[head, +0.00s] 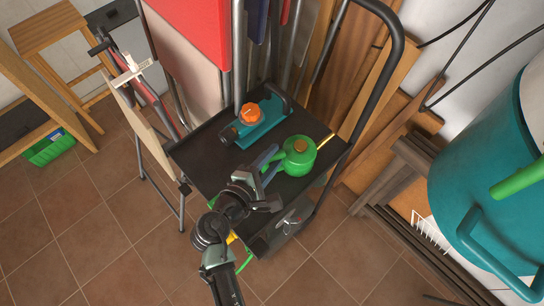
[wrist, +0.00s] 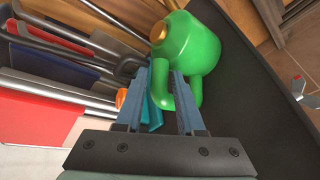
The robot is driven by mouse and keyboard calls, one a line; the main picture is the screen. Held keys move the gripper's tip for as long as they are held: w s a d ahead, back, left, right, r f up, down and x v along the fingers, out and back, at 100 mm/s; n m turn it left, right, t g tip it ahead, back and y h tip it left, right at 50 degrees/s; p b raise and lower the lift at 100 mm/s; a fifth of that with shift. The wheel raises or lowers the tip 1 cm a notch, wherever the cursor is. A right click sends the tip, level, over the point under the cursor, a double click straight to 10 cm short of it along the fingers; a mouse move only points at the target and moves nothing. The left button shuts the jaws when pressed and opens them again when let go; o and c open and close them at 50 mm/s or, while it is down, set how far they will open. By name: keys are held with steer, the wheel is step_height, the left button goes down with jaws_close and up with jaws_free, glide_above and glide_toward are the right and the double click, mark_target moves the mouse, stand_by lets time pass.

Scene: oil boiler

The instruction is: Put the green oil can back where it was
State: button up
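The green oil can (head: 299,160) is a round can with an orange-brown cap. It appears upright over the right part of the black cart top (head: 205,158); whether its base touches the top is hidden. My gripper (head: 270,164) reaches in at the can's left side. In the wrist view, the can (wrist: 195,42) is beyond the fingertips, and a green handle-like part of it shows between the two blue-grey fingers of my gripper (wrist: 170,80).
A teal tool with an orange knob (head: 250,115) lies on the cart behind the can. The cart's black handle bar (head: 397,45) rises at the back right. A large teal tank (head: 485,165) stands at right. Tiled floor is free in front.

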steer(key=shift+o, duration=0.8)
steer(key=shift+r, duration=0.25)
steer(key=v, duration=1.2)
steer(key=w+a+r+m+t+y, duration=0.1)
steer(key=w+r+m+t+y, duration=0.2)
steer(key=w+r+m, duration=0.7)
steer(key=w+d+r+m+t+y, duration=0.1)
steer(key=w+r+t, duration=0.1)
steer(key=r, duration=0.8)
steer(key=w+d+r+t, duration=0.1)
steer(key=w+r+t, duration=0.15)
steer(key=r, duration=0.85)
steer(key=s+d+r+m+t, duration=0.1)
steer(key=s+r+m+t, duration=0.1)
steer(key=r, duration=0.7)
steer(key=s+d+r+m+t+y, duration=0.1)
steer(key=s+d+r+m+t, duration=0.1)
steer(key=s+r, duration=0.3)
steer(key=s+d+r+m+t+y, duration=0.1)
steer(key=s+r+t, duration=0.3)
steer(key=r, duration=0.8)
steer(key=shift+d+r+m, duration=0.4)
steer(key=shift+d+m, duration=0.3)
